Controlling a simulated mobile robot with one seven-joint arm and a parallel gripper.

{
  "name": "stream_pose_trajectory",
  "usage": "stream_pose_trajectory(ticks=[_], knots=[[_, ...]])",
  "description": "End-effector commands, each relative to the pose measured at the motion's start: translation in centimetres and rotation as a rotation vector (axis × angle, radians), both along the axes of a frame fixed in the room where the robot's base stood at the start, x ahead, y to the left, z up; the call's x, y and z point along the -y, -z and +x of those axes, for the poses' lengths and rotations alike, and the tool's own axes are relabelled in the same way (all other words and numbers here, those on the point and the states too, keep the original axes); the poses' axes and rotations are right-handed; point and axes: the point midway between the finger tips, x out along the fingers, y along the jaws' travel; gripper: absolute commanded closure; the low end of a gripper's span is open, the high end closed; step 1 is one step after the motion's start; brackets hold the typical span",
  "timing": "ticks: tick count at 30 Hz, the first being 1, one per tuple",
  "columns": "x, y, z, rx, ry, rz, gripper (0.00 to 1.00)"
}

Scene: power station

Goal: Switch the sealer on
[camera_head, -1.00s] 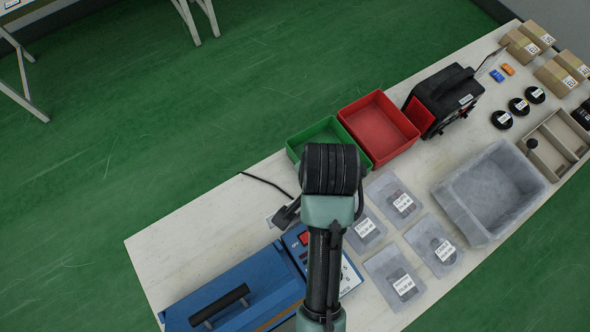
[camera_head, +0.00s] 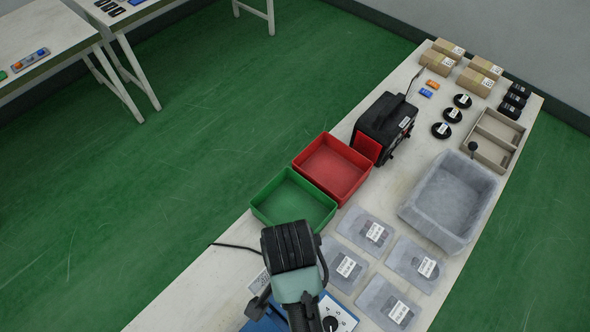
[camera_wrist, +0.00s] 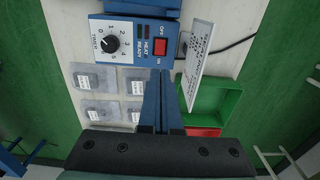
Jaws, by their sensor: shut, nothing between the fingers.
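The sealer is a blue machine with a white control panel (camera_wrist: 128,45). In the wrist view the panel carries a black numbered dial (camera_wrist: 110,42), HEAT and READY lamps, and a red rocker switch (camera_wrist: 161,49) with an OFF mark above it. My gripper (camera_wrist: 160,76) is shut and empty, its fingertips just below the switch in the picture; I cannot tell whether they touch. In the head view only part of the sealer's panel (camera_head: 340,314) shows at the bottom edge. My arm covers the switch there.
A white printed plate (camera_wrist: 199,52) stands right beside the fingers. Beyond the sealer on the bench are a green bin (camera_head: 293,198), a red bin (camera_head: 332,166), several labelled bags (camera_head: 366,231) and a grey tub (camera_head: 449,200). A black machine (camera_head: 385,126) stands farther along.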

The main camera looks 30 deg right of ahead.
Motion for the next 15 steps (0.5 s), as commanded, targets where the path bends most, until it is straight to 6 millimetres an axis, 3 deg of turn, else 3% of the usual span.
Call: stream_pose_trajectory(ticks=[15], knots=[[-0.23,-0.57,0.01,0.003,-0.001,-0.001,1.0]])
